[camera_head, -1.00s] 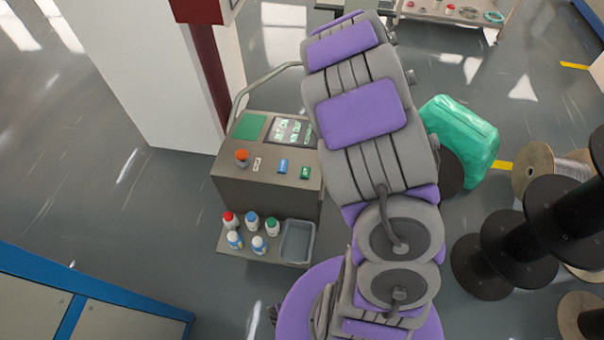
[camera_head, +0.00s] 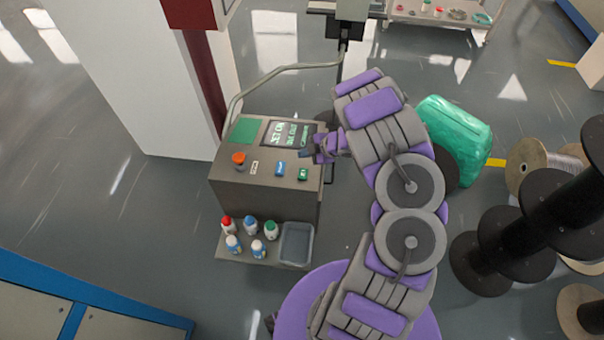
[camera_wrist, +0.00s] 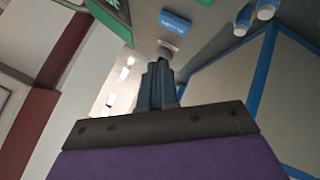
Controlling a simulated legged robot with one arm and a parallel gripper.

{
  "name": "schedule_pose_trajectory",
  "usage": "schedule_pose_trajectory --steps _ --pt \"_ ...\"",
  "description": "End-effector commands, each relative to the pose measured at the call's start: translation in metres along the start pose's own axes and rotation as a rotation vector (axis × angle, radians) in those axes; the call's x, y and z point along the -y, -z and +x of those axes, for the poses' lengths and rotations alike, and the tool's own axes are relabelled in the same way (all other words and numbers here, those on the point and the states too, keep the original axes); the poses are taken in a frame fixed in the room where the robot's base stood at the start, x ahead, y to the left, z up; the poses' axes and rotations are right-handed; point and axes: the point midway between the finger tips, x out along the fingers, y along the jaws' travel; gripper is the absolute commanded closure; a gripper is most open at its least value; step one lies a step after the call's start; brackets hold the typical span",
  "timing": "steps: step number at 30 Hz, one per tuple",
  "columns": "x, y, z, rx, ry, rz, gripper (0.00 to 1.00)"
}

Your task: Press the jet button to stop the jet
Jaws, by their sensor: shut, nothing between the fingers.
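The control box (camera_head: 262,200) stands left of my arm in the head view. Its sloped top has an orange-red mushroom button (camera_head: 239,158), a blue button (camera_head: 280,169) and a green button (camera_head: 303,174). I cannot read the button labels, so I cannot tell which is the jet button. A dark screen (camera_head: 288,133) with green text sits behind them. My gripper (camera_head: 305,153) is shut and empty near the box's right side, close to the green button and screen; contact is unclear. In the wrist view the shut gripper (camera_wrist: 163,62) points toward a blue labelled piece (camera_wrist: 174,22).
Several small bottles (camera_head: 250,232) and a grey tray (camera_head: 297,245) sit on the box's lower shelf. A curved metal rail (camera_head: 285,68) rises behind it. A green container (camera_head: 455,138) and black spools (camera_head: 520,245) stand right of my arm.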

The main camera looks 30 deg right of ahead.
Motion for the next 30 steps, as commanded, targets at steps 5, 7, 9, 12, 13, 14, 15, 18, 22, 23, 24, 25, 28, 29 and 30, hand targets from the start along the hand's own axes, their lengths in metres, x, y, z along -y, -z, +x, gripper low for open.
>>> schedule_pose_trajectory --steps 5,7,9,12,13,14,15,18,22,23,24,25,28,29,30 --pt "0.000 -0.001 0.000 0.002 0.000 0.001 1.00" --pt "0.000 -0.001 0.000 0.003 0.000 0.001 1.00" --pt "0.001 -0.001 0.001 0.004 0.000 0.001 1.00" --pt "0.003 -0.003 0.004 0.004 0.000 0.001 1.00" --pt "0.004 -0.004 0.005 0.005 0.000 0.001 1.00" --pt "0.005 -0.005 0.007 0.004 -0.001 0.001 1.00" --pt "0.006 -0.007 0.009 0.005 -0.001 0.001 1.00" --pt "0.012 -0.012 0.016 0.005 -0.001 0.001 1.00" --pt "0.020 -0.021 0.028 0.005 0.000 0.003 1.00" --pt "0.023 -0.023 0.031 0.005 0.000 0.004 1.00" --pt "0.026 -0.026 0.035 0.005 0.000 0.004 1.00" --pt "0.028 -0.029 0.037 0.005 0.000 0.005 1.00" --pt "0.035 -0.035 0.047 0.005 0.001 0.005 1.00" --pt "0.036 -0.037 0.049 0.005 0.000 0.004 1.00" --pt "0.039 -0.039 0.052 0.005 0.000 0.004 1.00"
